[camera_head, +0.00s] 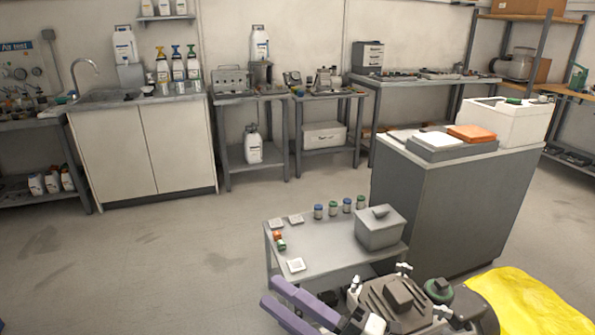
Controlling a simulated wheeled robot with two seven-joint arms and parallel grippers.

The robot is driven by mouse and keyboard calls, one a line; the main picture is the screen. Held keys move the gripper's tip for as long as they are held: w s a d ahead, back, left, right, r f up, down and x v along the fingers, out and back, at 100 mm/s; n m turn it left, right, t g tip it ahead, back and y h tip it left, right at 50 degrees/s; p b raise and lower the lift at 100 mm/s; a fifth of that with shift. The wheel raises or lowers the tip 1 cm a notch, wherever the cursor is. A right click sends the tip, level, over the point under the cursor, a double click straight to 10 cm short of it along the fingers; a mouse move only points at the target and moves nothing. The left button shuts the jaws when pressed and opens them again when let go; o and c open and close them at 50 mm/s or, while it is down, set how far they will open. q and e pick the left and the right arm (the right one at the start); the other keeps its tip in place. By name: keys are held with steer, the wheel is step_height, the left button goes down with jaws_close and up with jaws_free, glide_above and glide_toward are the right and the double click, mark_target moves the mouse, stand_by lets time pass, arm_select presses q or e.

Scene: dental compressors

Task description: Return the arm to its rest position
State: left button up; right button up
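My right gripper (270,292) is at the bottom centre of the head view. Its two long purple fingers point to the upper left, with a gap between them and nothing held. The fingers show in front of the lower front part of a small grey table (325,250); I cannot tell how far apart they are from it. Part of my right arm is cut off by the bottom edge. My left gripper is not in view.
A dark compressor (400,298) with a green part stands right of the gripper, beside a yellow cloth (530,300). The small table holds a grey box (380,228), several jars and white pieces. A grey cabinet (450,205) stands behind. Floor at left is clear.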

steer(key=s+d+f+m+t+h, duration=0.1)
steer(key=d+f+m+t+h, duration=0.1)
steer(key=d+f+m+h, duration=0.55)
steer(key=s+d+f+m+t+h, duration=0.15)
steer(key=d+f+m+h, duration=0.35)
steer(key=f+m, duration=0.55)
steer(key=s+d+f+m+g+h, duration=0.1)
steer(key=s+d+f+m+g, duration=0.1)
steer(key=s+f, duration=0.4)
steer(key=s+d+f+m+g+h, duration=0.2)
steer(key=s+d+f+m+g, duration=0.1)
steer(key=s+f, duration=0.4)
steer(key=shift+s+d+m+g, duration=0.2)
steer(key=shift+s+m+g, duration=0.45)
steer(key=shift+s+m, duration=0.05)
